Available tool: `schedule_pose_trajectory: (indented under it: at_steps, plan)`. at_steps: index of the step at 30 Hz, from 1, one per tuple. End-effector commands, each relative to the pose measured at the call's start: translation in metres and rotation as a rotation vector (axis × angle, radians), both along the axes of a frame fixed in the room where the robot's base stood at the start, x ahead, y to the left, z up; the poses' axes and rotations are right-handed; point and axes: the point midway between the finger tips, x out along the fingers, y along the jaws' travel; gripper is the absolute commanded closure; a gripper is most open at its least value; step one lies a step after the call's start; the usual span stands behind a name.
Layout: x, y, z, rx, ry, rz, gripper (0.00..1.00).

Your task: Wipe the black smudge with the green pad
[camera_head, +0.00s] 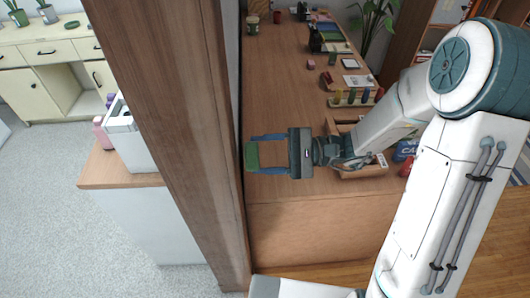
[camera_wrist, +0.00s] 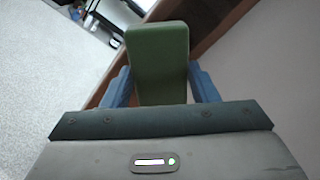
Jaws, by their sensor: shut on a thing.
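My gripper (camera_head: 253,153) is shut on the green pad (camera_head: 252,155), with one blue finger on each side of it. The pad also shows in the wrist view (camera_wrist: 158,62), between the blue fingertips. In the head view the gripper points left, over the near left part of the brown desk, close to the wooden post. I cannot tell how high the pad is above the surface. No black smudge can be made out in either view.
A wooden post (camera_head: 180,120) stands just left of the gripper. The desk (camera_head: 285,75) carries a small red block (camera_head: 311,64), several bottles on a rack (camera_head: 352,97) and a wooden tray (camera_head: 365,172) partly behind my arm. A white counter unit (camera_head: 128,135) stands left of the post.

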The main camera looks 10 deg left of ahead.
Motion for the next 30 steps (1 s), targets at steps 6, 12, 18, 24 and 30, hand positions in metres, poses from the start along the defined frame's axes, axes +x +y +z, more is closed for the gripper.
schedule_pose_trajectory:
  at_steps: [6,12,18,24,30]
  plan:
    - [0.0,0.002,0.0,0.0,0.0,0.0,0.65]
    - [-0.001,0.006,0.0,0.0,0.0,0.0,0.65]
    - [-0.002,0.01,0.0,0.0,0.0,0.0,0.65]
    - [-0.003,0.014,0.0,0.0,0.0,0.0,0.65]
    - [-0.004,0.017,0.0,0.0,0.0,0.0,0.65]
